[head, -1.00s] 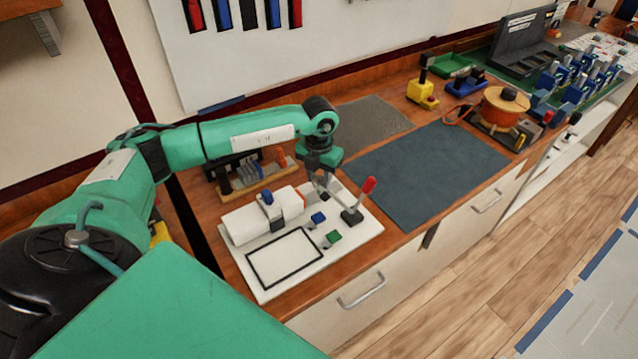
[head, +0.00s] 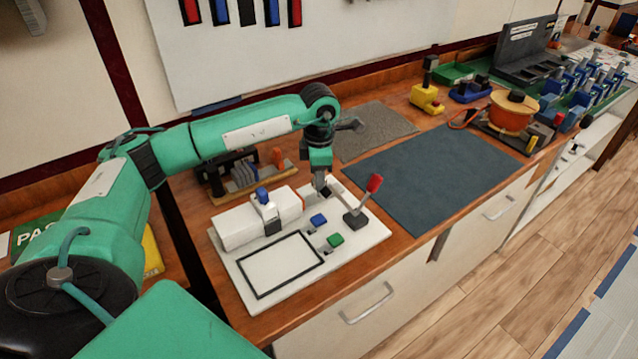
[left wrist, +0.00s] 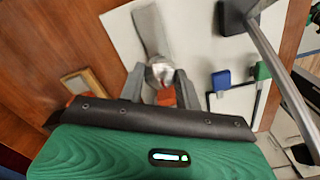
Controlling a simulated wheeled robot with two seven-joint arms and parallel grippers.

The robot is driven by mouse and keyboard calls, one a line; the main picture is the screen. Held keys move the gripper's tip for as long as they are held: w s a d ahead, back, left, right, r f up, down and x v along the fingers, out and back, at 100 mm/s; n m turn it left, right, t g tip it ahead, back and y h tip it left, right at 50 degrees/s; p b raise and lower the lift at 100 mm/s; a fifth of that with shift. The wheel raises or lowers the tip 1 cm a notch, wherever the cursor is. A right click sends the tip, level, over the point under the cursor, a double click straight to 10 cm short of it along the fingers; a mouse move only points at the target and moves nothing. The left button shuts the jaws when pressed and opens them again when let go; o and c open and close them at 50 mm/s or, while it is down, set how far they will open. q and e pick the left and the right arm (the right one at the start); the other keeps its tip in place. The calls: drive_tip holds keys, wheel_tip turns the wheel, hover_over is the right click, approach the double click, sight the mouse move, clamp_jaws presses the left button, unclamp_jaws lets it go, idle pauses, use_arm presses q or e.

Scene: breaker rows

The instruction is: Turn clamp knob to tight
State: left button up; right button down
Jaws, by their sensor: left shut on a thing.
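A white fixture board (head: 350,243) lies on the wooden bench. My left gripper (head: 320,185) points down at the board's back edge, beside the white block (head: 245,222). In the left wrist view, the gripper (left wrist: 160,84) has its two grey fingers on either side of a small silvery knob (left wrist: 160,70), which I take as the clamp knob, and is shut on it. A grey bar (left wrist: 149,30) runs away from the knob. An orange-red part shows between the fingers. The knob's underside and its marks are hidden. My right gripper is not in view.
A red-tipped lever (head: 374,184) stands close right of the gripper. A blue button (head: 318,220) and a green button (head: 335,240) are in front. A rack (head: 240,175) stands behind the block. The dark mat (head: 430,180) to the right is clear.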

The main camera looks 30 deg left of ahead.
use_arm(q)
drive_tip(key=m+b, duration=0.2)
drive_tip(key=shift+f+m, duration=0.1)
drive_tip(key=shift+m, duration=0.3)
drive_tip(key=m+b, duration=0.2)
drive_tip(key=m, duration=0.1)
drive_tip(key=shift+m+b, duration=0.6)
drive_tip(key=shift+m, duration=0.6)
drive_tip(key=shift+m+b, duration=0.3)
drive_tip(key=shift+m, duration=0.6)
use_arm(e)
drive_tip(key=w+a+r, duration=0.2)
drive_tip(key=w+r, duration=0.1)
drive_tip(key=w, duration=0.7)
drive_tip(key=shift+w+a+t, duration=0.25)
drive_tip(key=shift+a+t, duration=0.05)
use_arm(q)
drive_tip(key=o, duration=1)
drive_tip(key=shift+c, duration=0.2)
wheel_tip(320, 180, up, 14)
